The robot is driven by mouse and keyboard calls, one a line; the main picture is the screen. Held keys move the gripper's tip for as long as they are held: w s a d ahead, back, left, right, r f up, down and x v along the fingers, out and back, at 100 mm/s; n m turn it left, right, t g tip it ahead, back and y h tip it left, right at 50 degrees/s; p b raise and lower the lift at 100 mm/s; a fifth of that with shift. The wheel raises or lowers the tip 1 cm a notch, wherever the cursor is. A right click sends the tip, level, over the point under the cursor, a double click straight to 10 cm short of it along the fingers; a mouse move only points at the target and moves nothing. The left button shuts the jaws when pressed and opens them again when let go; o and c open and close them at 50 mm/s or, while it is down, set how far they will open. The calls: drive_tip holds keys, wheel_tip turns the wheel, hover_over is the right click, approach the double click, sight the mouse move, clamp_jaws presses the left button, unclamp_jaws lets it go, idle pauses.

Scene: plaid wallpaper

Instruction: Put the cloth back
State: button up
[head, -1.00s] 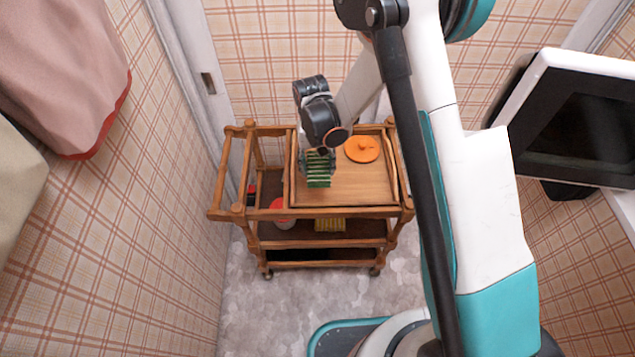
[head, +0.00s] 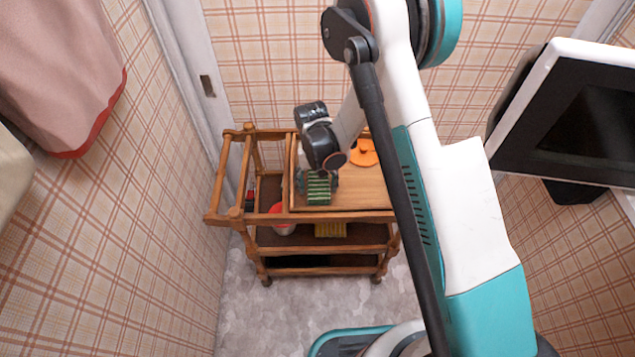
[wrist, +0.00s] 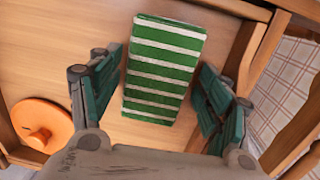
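The cloth is a folded rectangle with green and white stripes. It lies on the wooden tray-like top (head: 365,190) of a trolley, near its front left, and shows in the head view (head: 319,188) and the wrist view (wrist: 163,70). My gripper (head: 318,180) is over the cloth. In the wrist view my gripper (wrist: 159,78) is open, with one dark green finger on each side of the cloth and a visible gap on both sides. My arm hides the right part of the trolley top in the head view.
An orange round lid-like thing (head: 363,152) with a knob lies behind the cloth. The trolley's lower shelf holds a red and white bowl (head: 282,218) and a yellow thing (head: 330,229). A wall stands close on the left; a dark screen (head: 580,120) is at right.

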drive_tip(key=shift+r, duration=0.15)
wheel_tip(320, 180, up, 12)
drive_tip(key=w+p, duration=0.1)
drive_tip(key=p, duration=0.3)
drive_tip(key=shift+a, duration=0.3)
wheel_tip(320, 180, up, 12)
drive_tip(key=t, duration=0.2)
hover_over(315, 182)
drive_tip(key=s+d, duration=0.2)
drive_tip(key=d, duration=0.3)
drive_tip(key=s+d+r+t, duration=0.2)
drive_tip(key=s+d+r, duration=0.2)
drive_tip(key=r, duration=0.5)
drive_tip(key=s+d+r+t, duration=0.2)
drive_tip(key=s+d+r, duration=0.1)
drive_tip(key=s, duration=0.4)
drive_tip(key=s+d+r+t, duration=0.2)
drive_tip(key=s+d+r, duration=0.2)
drive_tip(key=s, duration=0.4)
drive_tip(key=shift+s+d+y, duration=0.25)
drive_tip(key=shift+d+y, duration=0.05)
drive_tip(key=shift+d, duration=0.35)
